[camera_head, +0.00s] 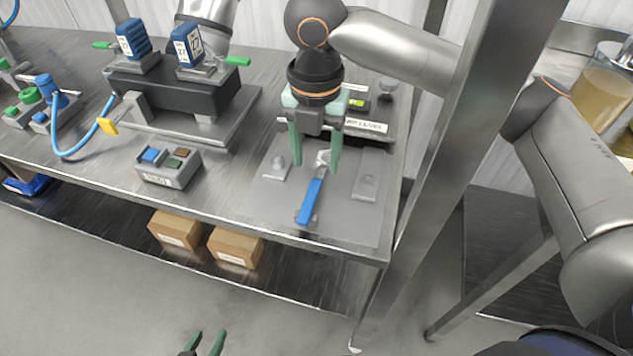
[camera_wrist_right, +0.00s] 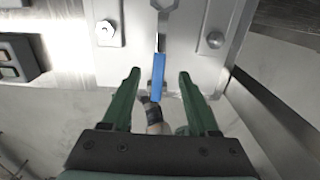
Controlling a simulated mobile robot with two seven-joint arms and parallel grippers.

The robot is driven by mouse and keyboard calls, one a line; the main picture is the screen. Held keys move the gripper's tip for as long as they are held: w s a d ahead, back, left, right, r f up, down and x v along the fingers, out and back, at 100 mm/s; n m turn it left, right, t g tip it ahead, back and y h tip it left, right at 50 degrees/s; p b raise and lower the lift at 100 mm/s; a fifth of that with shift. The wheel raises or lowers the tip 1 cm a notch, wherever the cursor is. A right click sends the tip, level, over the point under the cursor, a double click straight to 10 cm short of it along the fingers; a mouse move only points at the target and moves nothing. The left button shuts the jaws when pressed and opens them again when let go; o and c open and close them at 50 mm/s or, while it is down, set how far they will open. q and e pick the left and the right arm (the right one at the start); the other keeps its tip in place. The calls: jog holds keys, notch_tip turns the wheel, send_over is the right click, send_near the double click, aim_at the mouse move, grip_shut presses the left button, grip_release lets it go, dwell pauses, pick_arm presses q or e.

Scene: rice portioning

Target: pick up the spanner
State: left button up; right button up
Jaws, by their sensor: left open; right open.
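The spanner, with a blue handle (camera_head: 310,200) and a metal head, lies on a grey plate on the metal bench, its handle toward the front edge. My right gripper (camera_head: 316,168) is open above the spanner's head end, with one green finger on each side. In the right wrist view the blue handle of the spanner (camera_wrist_right: 158,78) shows between the two open fingertips. My left gripper (camera_head: 207,343) is open and empty at the bottom edge of the head view, low in front of the bench and away from the spanner.
Metal blocks flank the spanner, one on the right (camera_head: 367,185). A button box (camera_head: 168,168) and a black fixture with blue parts (camera_head: 175,90) stand to the left. A steel post (camera_head: 450,110) rises at the right. Cardboard boxes (camera_head: 235,248) sit on the lower shelf.

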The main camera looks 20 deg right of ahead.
aim_at(314, 187)
jog(key=f, duration=0.3)
jog(key=f+b, duration=0.1)
jog(key=f, duration=0.1)
jog(key=shift+s+a+f, duration=0.2)
jog(key=shift+s+f, duration=0.05)
jog(key=shift+f, duration=0.1)
grip_shut()
dwell(0.4)
